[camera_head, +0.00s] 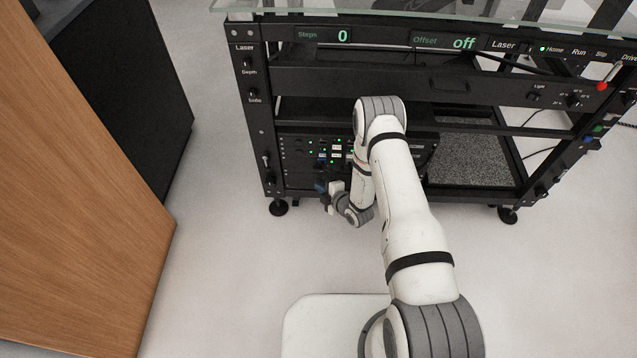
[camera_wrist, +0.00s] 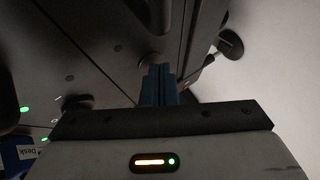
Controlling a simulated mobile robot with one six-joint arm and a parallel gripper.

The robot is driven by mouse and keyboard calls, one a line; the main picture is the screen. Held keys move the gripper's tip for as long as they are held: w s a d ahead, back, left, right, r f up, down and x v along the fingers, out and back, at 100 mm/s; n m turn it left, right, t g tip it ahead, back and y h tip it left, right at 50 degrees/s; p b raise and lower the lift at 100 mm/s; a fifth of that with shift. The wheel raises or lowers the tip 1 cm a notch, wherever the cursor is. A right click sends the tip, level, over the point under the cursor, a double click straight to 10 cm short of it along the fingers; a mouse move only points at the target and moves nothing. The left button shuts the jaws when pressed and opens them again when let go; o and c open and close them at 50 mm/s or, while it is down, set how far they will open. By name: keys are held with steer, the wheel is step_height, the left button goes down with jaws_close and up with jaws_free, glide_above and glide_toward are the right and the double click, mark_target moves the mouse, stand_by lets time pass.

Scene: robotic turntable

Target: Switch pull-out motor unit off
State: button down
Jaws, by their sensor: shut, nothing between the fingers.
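The motor unit (camera_head: 300,150) is a black panel with several green lights and small switches, low in the left part of the black rack. My gripper (camera_head: 322,188) is at the lower edge of this panel, near the rack's left foot. In the wrist view the blue fingers of my gripper (camera_wrist: 159,84) are together with nothing between them. Their tips are close to a small round knob or switch (camera_wrist: 150,58) on the dark panel; I cannot tell if they touch. My arm hides the right part of the panel in the head view. The switch's position cannot be made out.
The rack's top bar shows a Steps display (camera_head: 342,36) at 0 and an Offset display (camera_head: 464,43) reading off. A wooden panel (camera_head: 80,190) stands at the left. The pale floor (camera_head: 225,270) between it and my base is clear. A rack foot (camera_wrist: 230,44) shows in the wrist view.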

stand_by(0.4)
steer(key=shift+s, duration=0.75)
steer(key=shift+s, duration=0.1)
steer(key=s+p, duration=0.1)
steer(key=s, duration=0.4)
steer(key=shift+a+p, duration=0.1)
steer(key=shift+p, duration=0.2)
